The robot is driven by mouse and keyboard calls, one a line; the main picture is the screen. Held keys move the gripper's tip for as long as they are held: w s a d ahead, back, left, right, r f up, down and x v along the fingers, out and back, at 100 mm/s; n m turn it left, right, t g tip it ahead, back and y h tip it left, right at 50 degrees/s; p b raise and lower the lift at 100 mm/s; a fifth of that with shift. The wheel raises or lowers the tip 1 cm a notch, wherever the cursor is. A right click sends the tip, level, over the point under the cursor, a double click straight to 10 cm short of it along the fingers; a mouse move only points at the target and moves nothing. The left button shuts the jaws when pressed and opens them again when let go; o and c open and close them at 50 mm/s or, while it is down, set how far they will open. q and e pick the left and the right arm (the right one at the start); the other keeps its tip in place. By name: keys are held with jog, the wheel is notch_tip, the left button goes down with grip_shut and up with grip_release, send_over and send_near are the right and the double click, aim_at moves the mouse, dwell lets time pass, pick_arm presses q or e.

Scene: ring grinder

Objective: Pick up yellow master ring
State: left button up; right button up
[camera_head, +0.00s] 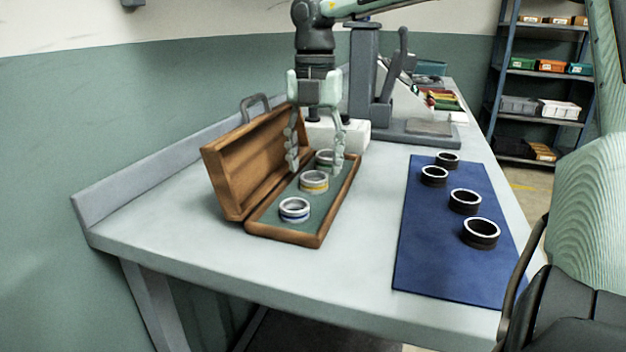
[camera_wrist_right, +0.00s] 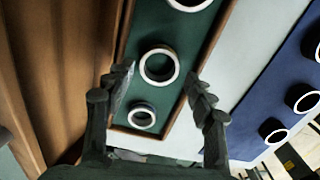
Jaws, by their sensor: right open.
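The yellow master ring (camera_head: 314,181) is the middle one of three rings in the green-lined wooden case (camera_head: 289,238). A blue-banded ring (camera_head: 295,210) is in front of it, and another ring (camera_head: 325,158) is behind it. My right gripper (camera_head: 315,164) is open and empty, pointing down over the case. Its fingers are apart, one near the lid side and one near the outer edge. The wrist view shows the middle ring (camera_wrist_right: 159,65) just past the two fingertips, not touched; its colour is hard to tell there. My left gripper is not in view.
The open case lid (camera_head: 235,165) leans up on the left. A blue mat (camera_head: 430,250) on the right holds several dark rings (camera_head: 481,232). A grey stand (camera_head: 362,75) and a white block (camera_head: 352,135) stand behind. Bare table lies between case and mat.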

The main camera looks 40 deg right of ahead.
jog(key=shift+f, duration=1.45)
jog(key=shift+w, duration=0.1)
jog(key=c, duration=1)
jog(key=shift+r, duration=0.1)
